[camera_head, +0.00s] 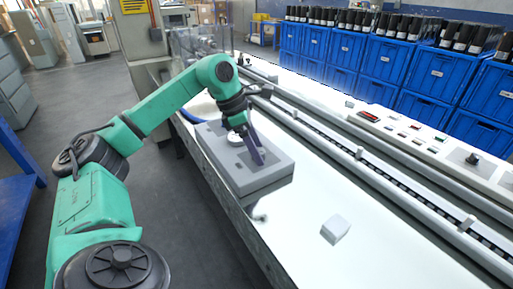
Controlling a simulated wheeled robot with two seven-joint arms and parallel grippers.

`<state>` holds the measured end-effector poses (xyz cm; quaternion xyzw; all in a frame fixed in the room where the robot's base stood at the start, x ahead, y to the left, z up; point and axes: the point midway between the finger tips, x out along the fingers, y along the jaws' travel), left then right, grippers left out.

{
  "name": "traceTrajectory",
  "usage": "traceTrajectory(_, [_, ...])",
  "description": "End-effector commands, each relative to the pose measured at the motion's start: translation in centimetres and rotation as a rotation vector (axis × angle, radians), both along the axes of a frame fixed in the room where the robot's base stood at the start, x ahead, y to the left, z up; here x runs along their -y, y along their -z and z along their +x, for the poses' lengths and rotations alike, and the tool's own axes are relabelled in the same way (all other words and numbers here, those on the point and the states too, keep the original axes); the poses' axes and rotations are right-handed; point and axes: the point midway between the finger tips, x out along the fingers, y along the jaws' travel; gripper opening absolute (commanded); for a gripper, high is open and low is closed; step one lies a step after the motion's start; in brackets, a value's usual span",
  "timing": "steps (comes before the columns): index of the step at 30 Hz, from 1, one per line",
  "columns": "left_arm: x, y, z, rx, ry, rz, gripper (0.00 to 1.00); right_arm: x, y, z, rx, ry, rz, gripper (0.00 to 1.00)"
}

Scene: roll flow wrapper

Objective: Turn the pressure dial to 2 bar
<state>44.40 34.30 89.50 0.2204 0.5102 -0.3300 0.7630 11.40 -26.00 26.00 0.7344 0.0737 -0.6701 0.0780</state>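My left gripper (257,157) reaches down over a grey box (272,176) on the white table, its dark fingers close to the top of the box. I cannot tell whether the fingers touch it or whether they are open or shut. A small pale round part (207,138) shows on the box just left of the fingers, partly behind the gripper. A black round knob (472,159) sits on the white control panel (440,158) at the right, well away from the gripper. No pressure scale is readable, so I cannot tell which part is the pressure dial. My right gripper is out of view.
A small white block (335,229) lies on the bare front part of the table (300,243). A long conveyor rail (375,170) runs between table and panel. Blue crates (410,68) with dark bottles stand behind. The floor (170,215) at left is clear.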

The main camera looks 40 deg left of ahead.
Motion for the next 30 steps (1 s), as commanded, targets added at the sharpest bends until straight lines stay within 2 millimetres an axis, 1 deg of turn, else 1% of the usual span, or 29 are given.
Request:
traceTrajectory(1, [0.0,-0.02,0.0,0.0,0.0,0.0,0.57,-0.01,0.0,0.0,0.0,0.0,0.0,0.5])
traceTrajectory(2, [0.0,-0.02,0.0,0.0,0.0,0.0,0.46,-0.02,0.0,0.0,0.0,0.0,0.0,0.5])
traceTrajectory(3, [0.0,-0.02,0.0,0.0,0.0,0.0,0.3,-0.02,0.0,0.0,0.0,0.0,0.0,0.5])
traceTrajectory(5, [0.0,-0.03,0.0,0.0,0.0,0.0,0.07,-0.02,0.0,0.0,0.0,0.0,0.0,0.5])
traceTrajectory(6, [-0.01,-0.03,-0.01,0.0,0.0,0.0,0.0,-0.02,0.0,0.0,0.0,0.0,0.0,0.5])
traceTrajectory(13, [0.0,-0.04,-0.02,0.0,-0.011,0.0,0.0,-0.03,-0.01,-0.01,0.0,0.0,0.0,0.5])
traceTrajectory(19, [-0.01,-0.04,-0.06,-0.001,-0.072,0.002,0.0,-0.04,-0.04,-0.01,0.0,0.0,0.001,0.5])
traceTrajectory(23, [0.04,-0.03,-0.08,-0.001,-0.147,0.002,0.0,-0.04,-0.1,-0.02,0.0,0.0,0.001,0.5])
traceTrajectory(30, [0.14,-0.17,-0.14,0.001,-0.347,0.003,0.0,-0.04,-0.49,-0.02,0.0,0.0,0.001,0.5])
